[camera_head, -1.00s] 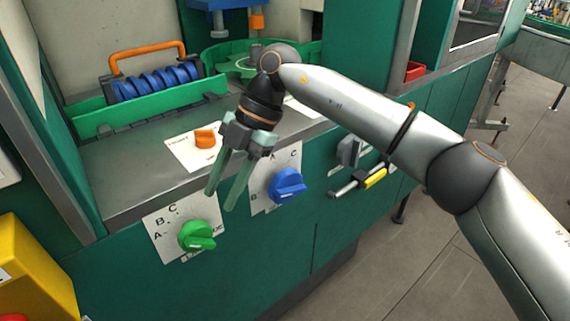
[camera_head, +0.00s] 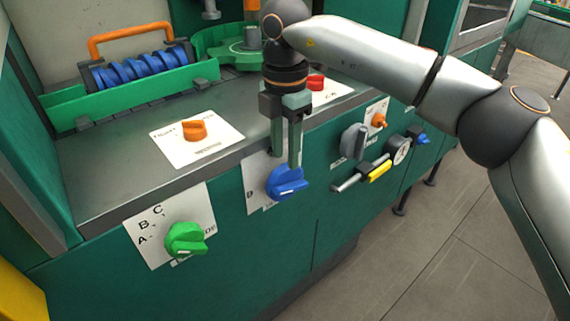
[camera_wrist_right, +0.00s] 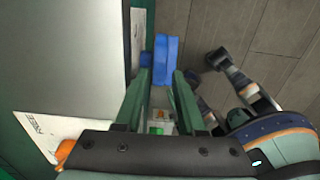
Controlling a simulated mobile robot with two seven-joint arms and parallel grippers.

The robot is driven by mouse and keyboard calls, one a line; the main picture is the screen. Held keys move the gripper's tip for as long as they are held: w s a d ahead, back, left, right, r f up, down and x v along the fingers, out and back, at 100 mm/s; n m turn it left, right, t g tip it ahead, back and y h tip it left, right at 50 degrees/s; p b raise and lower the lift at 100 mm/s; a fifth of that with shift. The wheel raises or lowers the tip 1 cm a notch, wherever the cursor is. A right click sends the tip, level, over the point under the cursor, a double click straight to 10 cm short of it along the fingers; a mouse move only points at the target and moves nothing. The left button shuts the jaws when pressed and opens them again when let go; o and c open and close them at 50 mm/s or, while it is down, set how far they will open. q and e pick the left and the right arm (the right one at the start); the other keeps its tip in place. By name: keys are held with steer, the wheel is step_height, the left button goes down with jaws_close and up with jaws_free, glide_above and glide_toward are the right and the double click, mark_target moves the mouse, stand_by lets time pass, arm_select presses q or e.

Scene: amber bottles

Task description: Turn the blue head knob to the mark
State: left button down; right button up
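The blue knob (camera_head: 287,182) sits on a white plate (camera_head: 258,196) on the green front panel. Most of the plate's lettering is hidden by my gripper. My right gripper (camera_head: 287,163) points down from above, its fingertips at the top of the blue knob. In the right wrist view, the blue knob (camera_wrist_right: 165,62) lies at the ends of the two spread green fingers (camera_wrist_right: 161,78), between their tips or just beyond. I cannot tell whether they touch it. My left gripper is not in view.
A green knob (camera_head: 186,239) is on the panel to the left. An orange knob (camera_head: 194,130) and a red knob (camera_head: 316,82) are on the worktop.

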mark_target(285, 165)
steer(key=shift+f, duration=1.55)
jaws_close()
